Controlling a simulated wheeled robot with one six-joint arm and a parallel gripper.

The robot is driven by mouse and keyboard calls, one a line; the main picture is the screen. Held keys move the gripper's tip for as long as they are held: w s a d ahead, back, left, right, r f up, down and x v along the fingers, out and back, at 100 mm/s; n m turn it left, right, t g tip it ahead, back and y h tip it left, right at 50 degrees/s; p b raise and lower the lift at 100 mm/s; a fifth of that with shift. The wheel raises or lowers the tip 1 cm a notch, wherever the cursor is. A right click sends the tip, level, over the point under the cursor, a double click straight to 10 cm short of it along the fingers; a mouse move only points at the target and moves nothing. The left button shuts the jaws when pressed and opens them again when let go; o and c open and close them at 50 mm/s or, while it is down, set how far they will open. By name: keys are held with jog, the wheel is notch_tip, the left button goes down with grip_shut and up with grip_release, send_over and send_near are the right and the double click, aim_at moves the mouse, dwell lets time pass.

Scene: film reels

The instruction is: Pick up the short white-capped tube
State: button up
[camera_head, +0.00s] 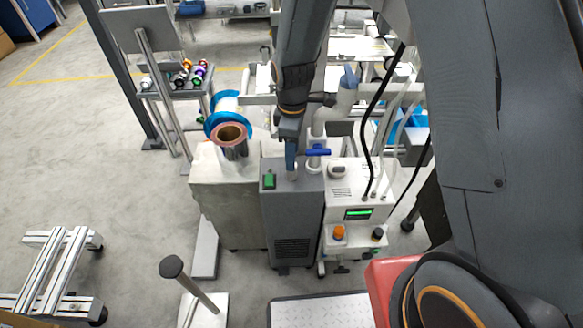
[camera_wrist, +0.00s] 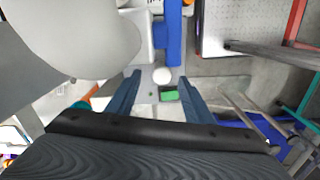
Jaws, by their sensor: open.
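A small round white cap (camera_wrist: 162,75) shows in the wrist view, between my fingertips in the picture and slightly beyond them; its body below is hidden. In the head view a small pale thing (camera_head: 292,175) on the grey cabinet top, just below my fingertips, appears to be the same tube. My gripper (camera_head: 291,163) points down over this cabinet. In the wrist view my gripper (camera_wrist: 160,84) is open, with its two blue-grey fingers apart and nothing held. I cannot tell the exact height of the fingertips above the cap.
A green block (camera_head: 269,180) sits left of the tube on the grey cabinet (camera_head: 291,205). A blue handle (camera_head: 318,151) is close on the right, beside a white machine (camera_head: 357,190). A copper-coloured roll (camera_head: 231,134) stands left; several coloured items lie on a rack (camera_head: 180,92) behind.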

jog(key=shift+s+a+f+p, duration=0.1)
jog(key=shift+f+p, duration=0.2)
jog(key=shift+f, duration=1.1)
jog(key=shift+s+a+f+p, duration=0.1)
jog(key=shift+f+p, duration=0.2)
jog(key=shift+f, duration=1.1)
jog(key=c, duration=1.1)
